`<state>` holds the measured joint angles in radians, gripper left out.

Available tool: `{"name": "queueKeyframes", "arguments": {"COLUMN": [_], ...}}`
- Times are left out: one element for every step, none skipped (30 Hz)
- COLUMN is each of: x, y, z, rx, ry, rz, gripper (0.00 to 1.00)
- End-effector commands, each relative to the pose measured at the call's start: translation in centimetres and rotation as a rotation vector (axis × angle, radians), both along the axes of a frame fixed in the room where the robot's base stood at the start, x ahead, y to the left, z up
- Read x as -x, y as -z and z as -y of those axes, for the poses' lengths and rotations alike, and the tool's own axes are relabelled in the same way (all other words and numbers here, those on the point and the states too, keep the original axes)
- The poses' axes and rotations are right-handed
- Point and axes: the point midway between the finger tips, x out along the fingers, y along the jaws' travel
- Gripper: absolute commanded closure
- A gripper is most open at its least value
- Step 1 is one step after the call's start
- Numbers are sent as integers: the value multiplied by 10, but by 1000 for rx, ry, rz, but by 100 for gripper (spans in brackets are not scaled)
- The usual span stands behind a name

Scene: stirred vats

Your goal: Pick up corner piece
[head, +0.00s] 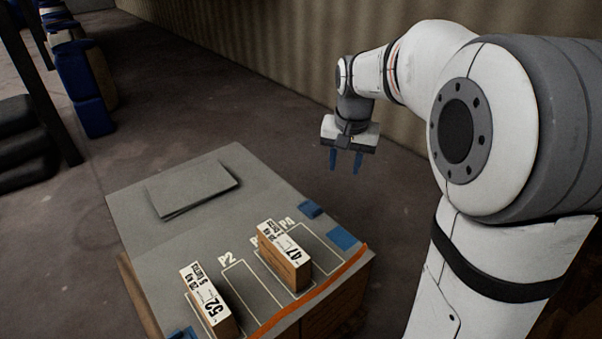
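My gripper (345,164) hangs above the far right side of the table, pointing down. Its two blue fingers are apart with nothing between them. No thing is plainly recognisable as the corner piece. Small blue pieces lie on the table top: one near the right edge (310,209), one at the right corner by the orange strip (342,239), and one at the bottom edge, partly cut off (184,333). They are too small to tell their exact shape. My gripper is apart from all of them.
The grey table (125,212) has white outlined slots marked P2 and P4. A box marked 47 (285,256) and a box marked 52 (209,300) stand on it. Flat grey sheets (192,187) lie at the back. An orange strip (312,292) edges the front. Blue drums (84,85) stand far left.

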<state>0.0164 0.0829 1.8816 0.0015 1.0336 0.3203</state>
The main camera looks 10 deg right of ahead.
Motion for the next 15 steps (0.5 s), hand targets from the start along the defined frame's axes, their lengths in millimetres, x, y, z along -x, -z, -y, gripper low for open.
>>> {"name": "queueKeyframes", "arguments": {"x": [-26,-39,-57,-70,-83,-99,-112,-124,-140,-151,-162,-176,-186,-196,-209], "y": [22,29,39,47,56,68,78,88,103,114,126,142,155,168,186], "z": [0,0,1,1,1,1,1,1,2,2,2,2,3,3,3], "rx": [-5,-7,-12,-14,-17,-20,-23,-25,-27,-29,-31,-33,-35,-37,-38], "ry": [35,57,86,109,132,162,184,206,237,259,281,311,333,357,387], "rz": [-14,-18,-25,-30,-36,-41,-46,-51,-57,-62,-69,-75,-79,-84,-92], "gripper": [64,64,64,64,64,64,64,64,64,64,64,64,64,64,64]}}
